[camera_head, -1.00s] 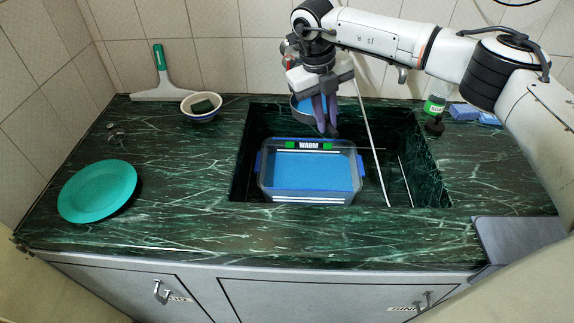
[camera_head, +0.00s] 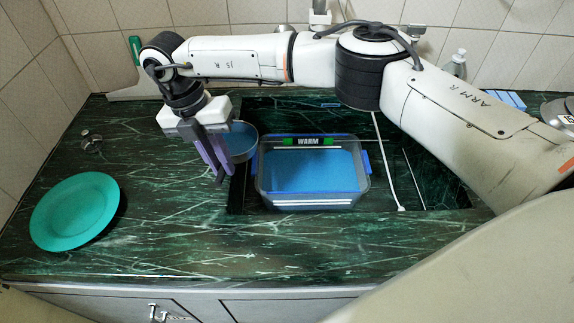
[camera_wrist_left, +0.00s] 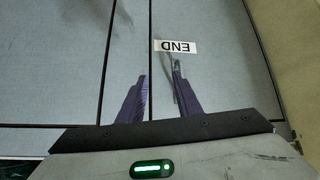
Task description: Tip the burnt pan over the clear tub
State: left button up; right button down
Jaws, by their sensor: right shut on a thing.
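My right gripper (camera_head: 218,165) is shut on the pan; the fingers hide part of it. The pan (camera_head: 243,153) is a small grey round vessel with blue inside. It looks roughly level, though its exact tilt is hard to tell. It hangs just left of the clear tub, near the sink's left edge. The clear tub (camera_head: 312,200) has blue side clips, a "WARM" label and blue water, and stands in the sink. My left gripper (camera_wrist_left: 160,88) is open and empty in the left wrist view, in front of grey cabinet panels; it is not in the head view.
A green plate (camera_head: 75,212) lies on the left of the dark marble counter (camera_head: 150,235). A squeegee (camera_head: 134,48) leans at the back wall, partly behind my right arm. A white hose (camera_head: 387,160) runs down the sink's right part.

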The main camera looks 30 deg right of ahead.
aim_at(246, 156)
jog(key=shift+a+f, duration=0.1)
jog(key=shift+a, duration=0.5)
jog(key=shift+s+d+y+p, duration=0.1)
jog(key=shift+d+y+p, duration=0.3)
jog(key=shift+d+y, duration=0.1)
jog(key=shift+s+d+r+y, duration=0.1)
jog(key=shift+d+r+y, duration=0.05)
jog(key=shift+d+y, duration=0.4)
jog(key=shift+s+d+r+y, duration=0.1)
jog(key=shift+d+y, duration=0.45)
dwell(1.0)
jog(key=shift+d+t+y, duration=0.3)
jog(key=shift+d+y, duration=0.1)
jog(key=shift+d, duration=0.1)
dwell(0.4)
jog(key=shift+s+d+f+y+b, duration=0.1)
jog(key=shift+d+y+b, duration=0.7)
jog(key=shift+d+b, duration=0.3)
